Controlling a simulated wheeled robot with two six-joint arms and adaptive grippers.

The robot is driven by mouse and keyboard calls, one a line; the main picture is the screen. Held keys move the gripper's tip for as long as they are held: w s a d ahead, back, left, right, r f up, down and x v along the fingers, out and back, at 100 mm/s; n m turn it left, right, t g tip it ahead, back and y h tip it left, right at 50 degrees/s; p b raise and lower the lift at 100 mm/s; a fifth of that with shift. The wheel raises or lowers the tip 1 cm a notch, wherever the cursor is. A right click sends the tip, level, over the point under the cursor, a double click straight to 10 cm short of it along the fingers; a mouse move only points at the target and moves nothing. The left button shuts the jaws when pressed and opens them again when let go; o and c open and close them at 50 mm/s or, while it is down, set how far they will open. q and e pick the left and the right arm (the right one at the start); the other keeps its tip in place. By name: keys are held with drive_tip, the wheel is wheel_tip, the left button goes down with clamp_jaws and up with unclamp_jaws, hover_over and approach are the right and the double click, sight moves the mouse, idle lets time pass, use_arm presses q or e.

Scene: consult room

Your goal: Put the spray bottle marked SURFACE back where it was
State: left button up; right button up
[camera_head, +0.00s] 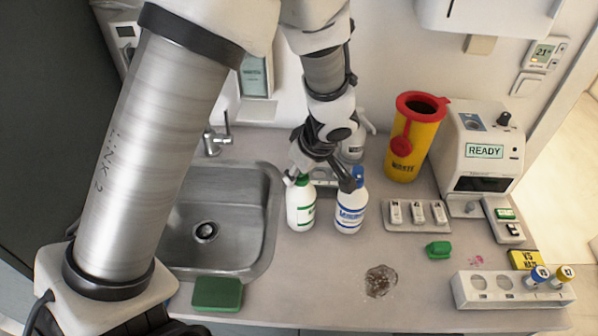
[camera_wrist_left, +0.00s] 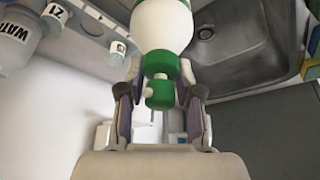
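A white spray bottle with a green label and green collar (camera_head: 300,208) stands upright on the counter beside the sink; its print is too small to read. In the left wrist view its green neck and head (camera_wrist_left: 161,75) lie between the fingers. A white bottle with blue label and cap (camera_head: 350,212) stands close on the right, near one finger; the wrist view shows part of "WATER" (camera_wrist_left: 18,38). Another white spray bottle (camera_head: 352,148) stands behind, partly hidden by the gripper. My right gripper is out of view.
The sink (camera_head: 262,235) is left, with a green sponge (camera_head: 218,294) at its front. A yellow bin (camera_head: 408,158), a tray of small containers (camera_head: 405,228) and a READY machine (camera_head: 478,165) stand right. A brown patch (camera_head: 380,281) marks the front counter; a tube rack (camera_head: 490,298) is front right.

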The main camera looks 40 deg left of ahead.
use_arm(q)
drive_tip(key=shift+o, duration=1.4)
drive_tip(key=shift+d, duration=0.1)
drive_tip(key=shift+r+p, duration=0.25)
drive_tip(key=shift+p, duration=0.1)
drive_tip(key=v, duration=1.1)
drive_tip(key=shift+r, duration=0.4)
drive_tip(key=shift+d, duration=0.15)
